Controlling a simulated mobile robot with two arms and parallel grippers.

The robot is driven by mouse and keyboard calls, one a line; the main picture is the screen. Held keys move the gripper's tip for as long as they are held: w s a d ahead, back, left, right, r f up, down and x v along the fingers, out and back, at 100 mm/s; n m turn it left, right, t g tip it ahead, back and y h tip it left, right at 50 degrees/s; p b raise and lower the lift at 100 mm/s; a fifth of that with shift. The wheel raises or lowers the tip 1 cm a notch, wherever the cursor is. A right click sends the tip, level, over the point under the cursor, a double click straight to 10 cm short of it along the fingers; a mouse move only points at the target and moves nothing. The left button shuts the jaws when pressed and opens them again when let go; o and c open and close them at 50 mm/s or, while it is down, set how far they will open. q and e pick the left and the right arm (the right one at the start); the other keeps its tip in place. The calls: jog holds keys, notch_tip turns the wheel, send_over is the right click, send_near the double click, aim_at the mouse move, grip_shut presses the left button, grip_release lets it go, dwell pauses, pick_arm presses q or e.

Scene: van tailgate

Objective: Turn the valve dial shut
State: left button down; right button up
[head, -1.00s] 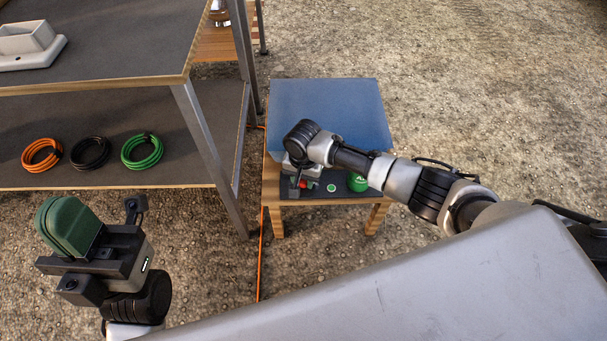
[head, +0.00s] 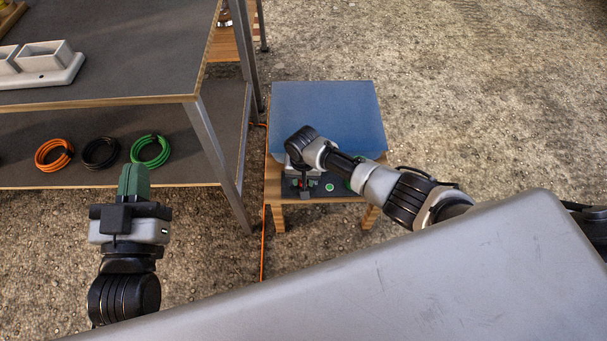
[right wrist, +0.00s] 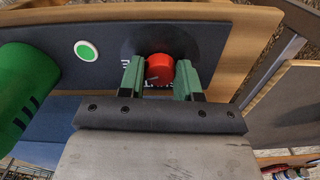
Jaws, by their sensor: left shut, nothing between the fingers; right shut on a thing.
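The red valve dial (right wrist: 159,69) sits on a dark panel (right wrist: 204,50) and shows between the green fingers of my right gripper (right wrist: 161,79) in the right wrist view. The fingers are shut on the dial, one on each side. In the head view my right gripper (head: 304,187) is over the front of the small wooden table, and its wrist hides most of the dial there. My left gripper (head: 134,177) is shut and empty, in front of the shelf unit at the left. Its green fingers point away from me.
A white-ringed green disc (right wrist: 86,51) and a green cylinder (right wrist: 18,92) are beside the dial. The small table (head: 279,216) carries a blue-grey surface (head: 327,112). Coiled cables (head: 101,152) lie on the lower shelf at left.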

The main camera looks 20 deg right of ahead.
jog(key=shift+n+p, duration=0.4)
jog(key=shift+n, duration=0.4)
jog(key=shift+n+p, duration=0.4)
jog(key=n, duration=0.2)
jog(key=shift+n+p, duration=0.3)
jog(key=shift+p, duration=0.05)
jog(key=n, duration=0.4)
jog(key=shift+n+p, duration=0.3)
jog(key=n, duration=0.3)
pick_arm(q)
jog(key=s+a+f+g+y, duration=0.2)
jog(key=s+f+g, duration=0.1)
jog(key=f+g, duration=0.5)
jog(key=shift+a+f+g+y, duration=0.3)
jog(key=shift+f+g+y, duration=0.1)
jog(key=shift+f, duration=0.4)
pick_arm(e)
jog(key=shift+n, duration=1.2)
pick_arm(q)
jog(key=shift+s, duration=0.15)
